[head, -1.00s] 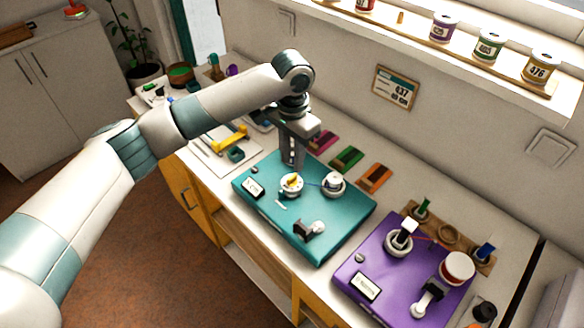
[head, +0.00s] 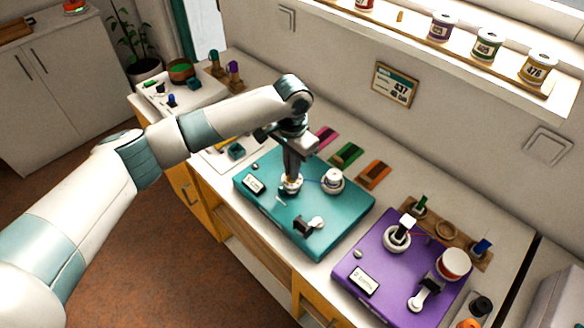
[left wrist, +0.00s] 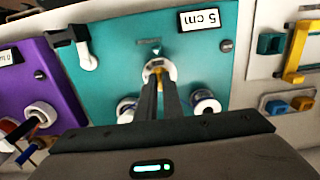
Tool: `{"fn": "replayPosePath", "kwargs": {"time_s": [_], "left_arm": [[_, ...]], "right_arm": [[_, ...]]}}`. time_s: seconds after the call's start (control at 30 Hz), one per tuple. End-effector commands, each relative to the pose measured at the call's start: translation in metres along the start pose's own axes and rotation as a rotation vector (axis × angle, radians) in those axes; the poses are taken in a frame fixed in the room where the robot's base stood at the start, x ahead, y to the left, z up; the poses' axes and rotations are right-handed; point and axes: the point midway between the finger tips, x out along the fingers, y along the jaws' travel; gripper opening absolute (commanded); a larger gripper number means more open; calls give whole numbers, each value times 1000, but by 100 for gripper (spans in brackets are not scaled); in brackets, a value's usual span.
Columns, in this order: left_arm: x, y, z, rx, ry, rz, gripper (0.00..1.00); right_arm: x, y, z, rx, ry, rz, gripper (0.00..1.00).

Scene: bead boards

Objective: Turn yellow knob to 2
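The yellow knob sits on a white round dial (head: 291,190) on the teal board (head: 335,225). My left gripper (head: 291,180) points down onto it and hides most of the knob in the head view. In the left wrist view, the fingers (left wrist: 160,75) reach the white dial (left wrist: 158,68) with a narrow gap between them at the knob. Whether they press on the knob cannot be told. A small pointer mark (left wrist: 156,50) lies on the board beside the dial. The dial's numbers are too small to read. My right gripper is not in view.
A purple board (head: 385,285) with a white-topped knob stands to the right. Coloured blocks (head: 346,154) lie behind, near the wall.

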Motion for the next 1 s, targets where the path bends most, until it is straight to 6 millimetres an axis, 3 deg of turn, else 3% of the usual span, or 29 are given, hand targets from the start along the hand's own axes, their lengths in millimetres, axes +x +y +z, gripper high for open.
{"fn": "replayPosePath", "kwargs": {"time_s": [0.47,1.0], "left_arm": [[-1,0,0,64,-1,1,0],[-2,0,0,468,-1,0,0]], "right_arm": [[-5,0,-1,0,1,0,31],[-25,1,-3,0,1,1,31]]}}
